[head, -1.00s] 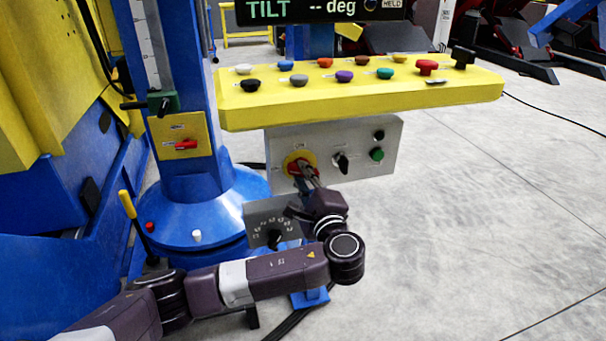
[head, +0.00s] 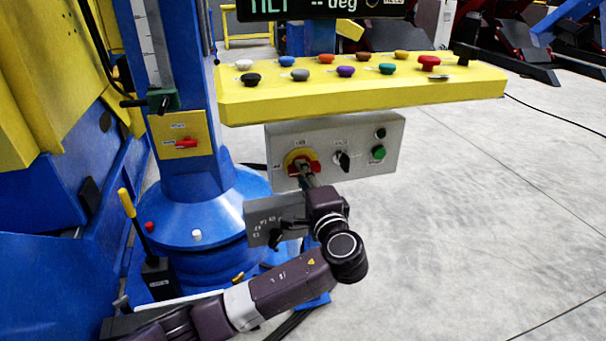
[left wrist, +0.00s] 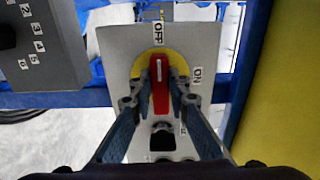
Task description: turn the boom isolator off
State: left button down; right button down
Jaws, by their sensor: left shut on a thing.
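The boom isolator is a red handle on a yellow disc (head: 290,157), set on a grey panel under the yellow console. In the left wrist view the red handle (left wrist: 160,92) stands upright in the picture, its white mark toward the OFF label (left wrist: 158,33). The ON label (left wrist: 197,76) is to its right. My left gripper (head: 306,171) is at the isolator from the front. In the left wrist view its two fingers close on the handle's sides. They hide part of the disc and handle in the head view. My right gripper is not in view.
Beside the isolator on the grey panel are a black selector (head: 342,160) and a green button (head: 378,153). A grey dial box (head: 262,222) sits just below left. The yellow console (head: 360,100) with several coloured knobs overhangs above. The floor at right is clear.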

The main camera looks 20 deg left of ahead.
pick_arm(q)
jog(key=shift+f, duration=0.15)
jog(key=c, duration=1.8)
grip_release()
jog(key=shift+c, duration=0.2)
jog(key=v, duration=1.2)
